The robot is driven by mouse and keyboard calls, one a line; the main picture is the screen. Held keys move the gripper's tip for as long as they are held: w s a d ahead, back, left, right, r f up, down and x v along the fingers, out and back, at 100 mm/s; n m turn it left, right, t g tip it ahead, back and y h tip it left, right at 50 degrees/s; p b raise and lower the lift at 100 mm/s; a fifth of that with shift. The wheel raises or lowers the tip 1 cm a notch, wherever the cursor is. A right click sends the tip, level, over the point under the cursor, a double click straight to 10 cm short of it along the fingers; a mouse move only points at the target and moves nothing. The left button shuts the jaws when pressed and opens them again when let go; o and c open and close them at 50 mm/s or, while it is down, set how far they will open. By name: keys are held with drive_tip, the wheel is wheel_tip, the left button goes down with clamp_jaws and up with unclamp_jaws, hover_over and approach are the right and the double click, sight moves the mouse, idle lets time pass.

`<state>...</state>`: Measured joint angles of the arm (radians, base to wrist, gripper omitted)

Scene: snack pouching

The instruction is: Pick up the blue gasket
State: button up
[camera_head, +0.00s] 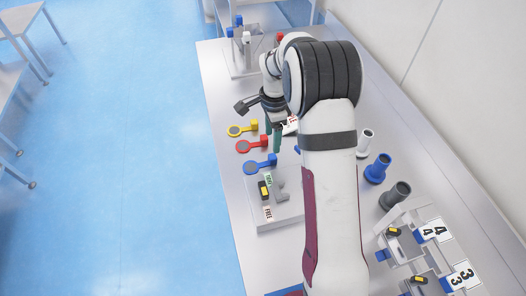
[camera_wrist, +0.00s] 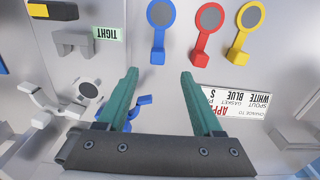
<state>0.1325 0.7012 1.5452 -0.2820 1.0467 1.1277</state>
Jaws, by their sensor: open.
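The blue gasket (camera_head: 256,167), a round piece with a grey centre and a stem ending in a block, lies flat on the table nearest the camera in a row of three. It also shows at the top of the wrist view (camera_wrist: 158,35), its block end just beyond the gap between my fingertips. My gripper (camera_wrist: 160,74) has two teal fingers, spread apart with nothing between the tips. In the head view my gripper (camera_head: 272,145) hangs right of the row, partly hidden by my arm.
A red gasket (camera_wrist: 203,38) and a yellow gasket (camera_wrist: 242,32) lie beside the blue one. A grey fixture (camera_head: 280,212) with a green TIGHT label stands close by. A printed card (camera_wrist: 238,110) names white spout and blue gasket. A blue part (camera_wrist: 140,101) shows behind the left finger.

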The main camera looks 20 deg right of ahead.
sight(272, 156)
drive_tip(key=f, duration=0.9)
drive_tip(key=shift+s, duration=0.2)
clamp_jaws()
